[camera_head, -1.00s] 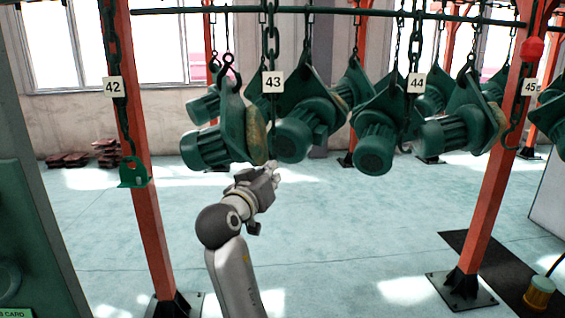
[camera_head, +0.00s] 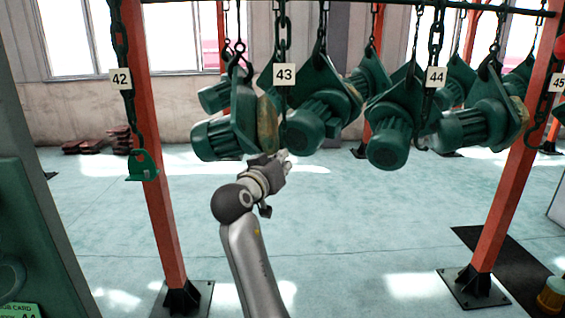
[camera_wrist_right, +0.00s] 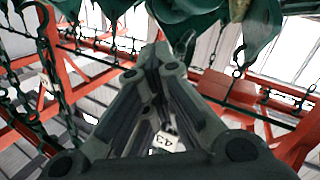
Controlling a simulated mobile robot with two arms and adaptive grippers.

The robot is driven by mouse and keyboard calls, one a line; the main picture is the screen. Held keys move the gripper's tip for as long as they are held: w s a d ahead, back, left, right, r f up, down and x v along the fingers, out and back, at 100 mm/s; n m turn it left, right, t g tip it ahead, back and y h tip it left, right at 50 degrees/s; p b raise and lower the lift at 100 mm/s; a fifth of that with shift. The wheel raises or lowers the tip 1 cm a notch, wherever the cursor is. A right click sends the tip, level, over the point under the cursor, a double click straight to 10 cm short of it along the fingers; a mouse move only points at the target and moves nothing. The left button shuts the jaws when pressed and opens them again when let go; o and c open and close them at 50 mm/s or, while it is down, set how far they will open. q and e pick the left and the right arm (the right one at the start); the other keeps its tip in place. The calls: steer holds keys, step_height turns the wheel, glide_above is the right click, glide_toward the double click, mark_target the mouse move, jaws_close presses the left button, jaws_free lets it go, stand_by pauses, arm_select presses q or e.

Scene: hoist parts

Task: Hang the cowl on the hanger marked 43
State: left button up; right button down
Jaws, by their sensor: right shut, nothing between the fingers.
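The tag marked 43 (camera_head: 285,75) hangs on a dark chain in the middle of the head view. I cannot tell which is the cowl. My right gripper (camera_head: 284,157) is shut and empty, just below these parts; its fingers (camera_wrist_right: 160,60) meet in the wrist view. Whether it touches a part is unclear. My left gripper is not in view.
Tags 42 (camera_head: 121,79) and 44 (camera_head: 436,77) mark chains on either side. A small green bracket (camera_head: 143,166) hangs below 42. Red posts (camera_head: 160,220) stand left and right (camera_head: 503,195). The floor (camera_head: 350,220) between them is clear.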

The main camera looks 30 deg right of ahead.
arm_select(q)
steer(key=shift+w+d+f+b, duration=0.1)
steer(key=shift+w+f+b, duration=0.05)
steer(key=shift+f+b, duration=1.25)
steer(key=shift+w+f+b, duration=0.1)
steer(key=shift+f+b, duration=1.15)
steer(key=shift+b, duration=0.1)
arm_select(e)
steer(key=w+d+f, duration=0.2)
steer(key=w+d, duration=0.2)
steer(key=w, duration=0.3)
steer(key=shift+w+d+f+t, duration=0.25)
steer(key=shift+d+f+t, duration=0.05)
